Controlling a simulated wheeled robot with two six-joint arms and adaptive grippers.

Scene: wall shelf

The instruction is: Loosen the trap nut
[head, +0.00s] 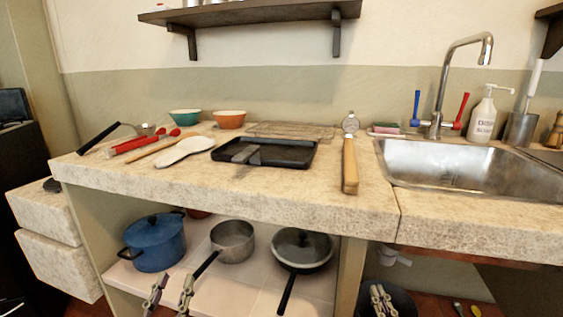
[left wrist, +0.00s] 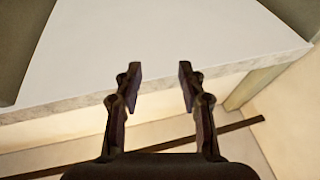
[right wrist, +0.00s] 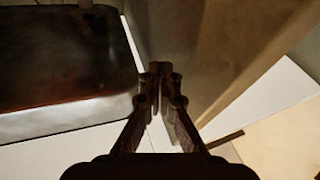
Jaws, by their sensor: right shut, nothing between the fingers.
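A pale grey fitting (head: 393,257) shows under the counter below the sink (head: 470,170). It looks like part of the drain trap, but it is small, and I cannot make out the trap nut on it. My left gripper (head: 175,283) is open and empty in front of the lower shelf; it also shows in the left wrist view (left wrist: 158,78). My right gripper (head: 378,289) is shut and empty, low in front of the space under the sink, below the fitting. In the right wrist view its fingertips (right wrist: 160,70) meet; no nut is visible there.
A dark round object (head: 402,300) stands behind my right gripper. Small tools (head: 458,309) lie on the floor.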

